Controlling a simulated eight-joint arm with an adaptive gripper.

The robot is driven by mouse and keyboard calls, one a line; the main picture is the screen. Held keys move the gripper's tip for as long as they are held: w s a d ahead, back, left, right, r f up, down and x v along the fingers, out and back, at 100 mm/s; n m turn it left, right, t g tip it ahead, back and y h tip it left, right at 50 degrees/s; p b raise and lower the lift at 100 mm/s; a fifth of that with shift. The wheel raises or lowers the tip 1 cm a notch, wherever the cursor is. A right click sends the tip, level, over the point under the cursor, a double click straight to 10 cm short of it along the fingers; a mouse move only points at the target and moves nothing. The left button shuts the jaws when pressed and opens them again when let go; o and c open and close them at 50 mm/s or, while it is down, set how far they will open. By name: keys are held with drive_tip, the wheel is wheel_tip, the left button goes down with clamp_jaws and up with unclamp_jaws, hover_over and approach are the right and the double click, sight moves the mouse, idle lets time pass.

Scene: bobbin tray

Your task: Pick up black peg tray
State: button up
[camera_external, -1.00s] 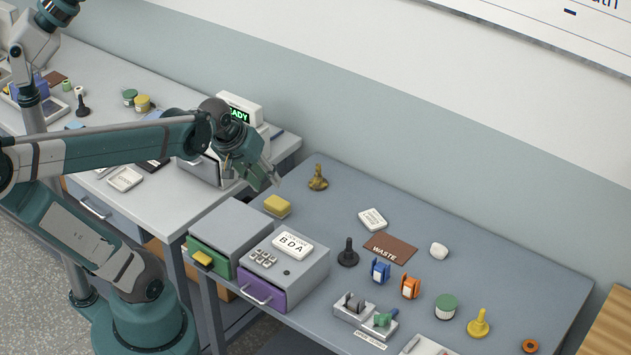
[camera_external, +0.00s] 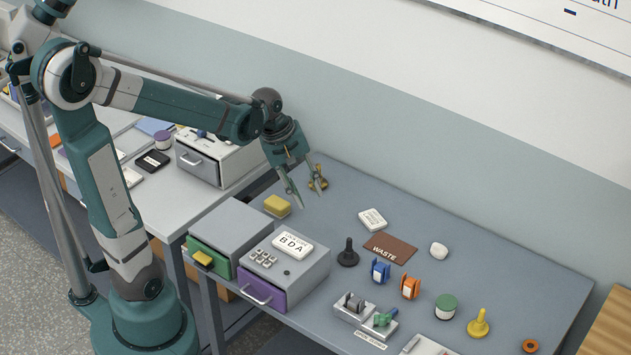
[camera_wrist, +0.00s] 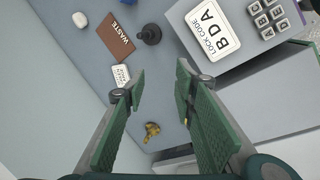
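The black peg tray (camera_external: 348,253), an upright black peg on a round base, stands on the grey right-hand table, left of the brown WASTE mat. It also shows in the wrist view (camera_wrist: 150,35), beyond my fingertips and near the mat. My gripper (camera_external: 311,199) is open and empty, pointing down above the back left of this table, up and left of the black peg tray. In the wrist view my gripper (camera_wrist: 160,75) has its two green fingers spread wide apart. Nothing hides the black peg tray in either view.
A brass-coloured peg (camera_wrist: 151,131) stands near my fingers. The WASTE mat (camera_external: 390,249), a blue spool holder (camera_external: 380,271) and an orange one (camera_external: 410,286) are close to the black peg tray. A drawer box with a lock-code sign (camera_external: 293,245) stands front left.

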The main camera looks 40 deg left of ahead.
sight(349, 250)
drive_tip(key=w+d+f+n+g+h, duration=0.1)
drive_tip(key=w+d+f+n, duration=0.1)
drive_tip(key=d+f+n, duration=0.1)
drive_tip(key=w+d+f+n+g, duration=0.2)
drive_tip(key=w+d+f+n, duration=0.1)
drive_tip(key=f, duration=0.4)
drive_tip(key=shift+w+d+f+h+p, duration=0.3)
drive_tip(key=shift+d+f+h, duration=0.1)
drive_tip(key=shift+d, duration=0.5)
drive_tip(key=shift+x, duration=1.3)
drive_tip(key=shift+b+x, duration=0.5)
drive_tip(key=shift+x, duration=2.1)
drive_tip(key=shift+w, duration=0.1)
